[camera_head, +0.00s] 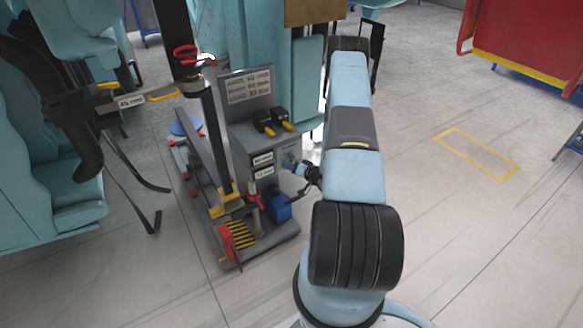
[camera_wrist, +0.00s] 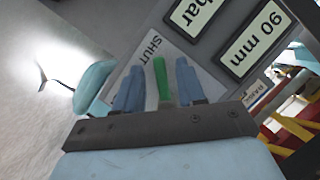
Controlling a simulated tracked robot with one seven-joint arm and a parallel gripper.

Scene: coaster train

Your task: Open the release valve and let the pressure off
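A green valve handle (camera_wrist: 160,78) shows in the wrist view, beside a white plate (camera_wrist: 134,72) reading SHUT. The two blue fingers of my gripper (camera_wrist: 157,82) stand either side of the handle. They are apart, with a thin gap visible on the left of the handle and a narrower one on the right. Two readouts (camera_wrist: 255,38) sit close by, one ending in "bar" and one reading 90 mm. In the head view my gripper (camera_head: 293,164) is at the right side of the grey control box (camera_head: 244,139); the handle is too small to make out there.
The box stands on a grey base with a blue block (camera_head: 281,207), a red lever (camera_head: 230,246) and a dark upright post (camera_head: 216,140). Teal seats (camera_head: 45,220) stand left.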

